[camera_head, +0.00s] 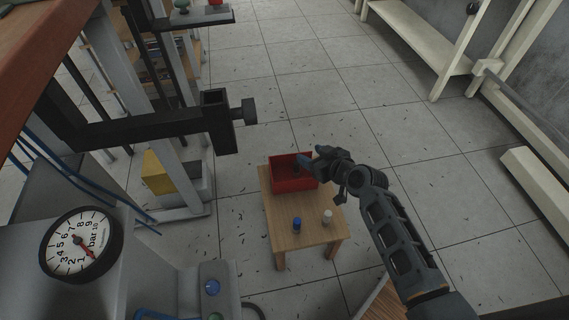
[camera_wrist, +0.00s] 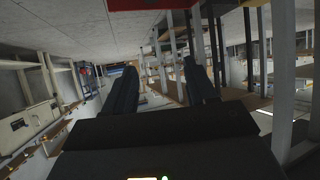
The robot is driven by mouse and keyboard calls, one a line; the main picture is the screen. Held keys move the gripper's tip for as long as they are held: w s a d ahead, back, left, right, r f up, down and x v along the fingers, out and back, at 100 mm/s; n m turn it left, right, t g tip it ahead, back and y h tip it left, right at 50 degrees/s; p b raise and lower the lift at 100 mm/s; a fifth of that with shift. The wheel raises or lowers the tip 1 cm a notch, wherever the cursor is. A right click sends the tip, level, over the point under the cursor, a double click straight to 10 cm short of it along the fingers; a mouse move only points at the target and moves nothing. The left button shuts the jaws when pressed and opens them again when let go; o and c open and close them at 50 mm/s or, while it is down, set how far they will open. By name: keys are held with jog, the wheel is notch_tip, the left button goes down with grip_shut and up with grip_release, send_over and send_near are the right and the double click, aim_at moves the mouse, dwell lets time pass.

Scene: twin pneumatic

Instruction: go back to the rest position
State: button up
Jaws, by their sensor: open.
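My gripper (camera_head: 312,158) is at the end of my dark arm, over the right part of the red bin on the small wooden table in the head view. In the wrist view its two dark fingers (camera_wrist: 160,85) stand apart with nothing between them, so it is open and empty. The wrist view looks out across the room, and a red surface (camera_wrist: 150,4) shows at its top edge. The arm and gripper hide part of the bin.
The wooden table (camera_head: 312,236) bears the red bin (camera_head: 290,184), a blue cylinder (camera_head: 297,225) and a whitish cylinder (camera_head: 327,216). A machine with a pressure gauge (camera_head: 81,244) and a black bracket (camera_head: 150,131) stands left. A pale bench (camera_head: 420,40) stands back right. Tiled floor is clear between.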

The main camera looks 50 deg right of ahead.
jog(key=s+a+r+t, duration=0.1)
jog(key=s+a+r, duration=0.3)
jog(key=s+a, duration=0.3)
jog(key=s+a+r+n, duration=0.1)
jog(key=s+a+r, duration=0.35)
jog(key=s, duration=0.55)
jog(key=s+a+r+t, duration=0.1)
jog(key=s+a+r, duration=0.3)
jog(key=s+a, duration=0.3)
jog(key=s+a+r+n+t+y, duration=0.1)
jog(key=s+a+r+n+y, duration=0.15)
jog(key=s+r, duration=0.55)
notch_tip(320, 180, up, 24)
jog(key=w+p, duration=0.1)
jog(key=p, duration=2.1)
jog(key=shift+w+r+m, duration=0.25)
jog(key=shift+w+m, duration=0.05)
jog(key=shift+m, duration=0.15)
jog(key=shift+a+f, duration=0.1)
